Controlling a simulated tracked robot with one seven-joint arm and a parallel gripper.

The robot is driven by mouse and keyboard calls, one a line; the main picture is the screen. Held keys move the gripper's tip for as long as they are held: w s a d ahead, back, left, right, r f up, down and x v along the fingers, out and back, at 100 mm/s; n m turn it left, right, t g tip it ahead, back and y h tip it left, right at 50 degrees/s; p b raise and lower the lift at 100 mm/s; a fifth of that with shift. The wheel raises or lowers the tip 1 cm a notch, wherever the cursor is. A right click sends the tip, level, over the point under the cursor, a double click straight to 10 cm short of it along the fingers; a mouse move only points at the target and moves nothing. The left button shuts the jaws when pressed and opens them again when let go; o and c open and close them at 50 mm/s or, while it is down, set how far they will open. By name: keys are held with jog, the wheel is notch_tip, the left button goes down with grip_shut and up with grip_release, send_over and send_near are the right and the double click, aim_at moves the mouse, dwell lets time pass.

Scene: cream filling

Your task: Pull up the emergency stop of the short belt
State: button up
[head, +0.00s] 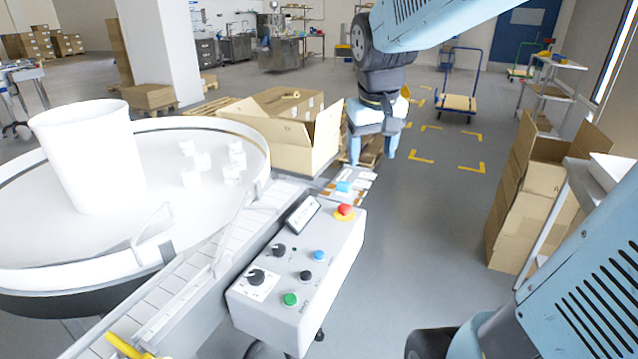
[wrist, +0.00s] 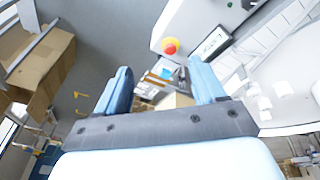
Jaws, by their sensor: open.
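In the wrist view my gripper (wrist: 165,82) is clear of the button.
The control box also carries black knobs, a blue button (head: 319,256), a green button (head: 290,299) and a small display (head: 303,215). A round white table (head: 200,135) stands left. An open carton (head: 290,140) stands behind the belt.

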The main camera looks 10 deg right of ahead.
aim_at(345, 206)
jog(key=w+f+n+g+y, duration=0.1)
jog(key=w+f+g, duration=0.1)
jog(key=w+f, duration=0.45)
jog(key=w+f+g, duration=0.1)
jog(key=w+f, duration=0.2)
jog(key=w, duration=0.7)
notch_tip(345, 206, down, 14)
jog(key=shift+s+d+f, duration=0.1)
jog(key=shift+s, duration=0.05)
grip_shut()
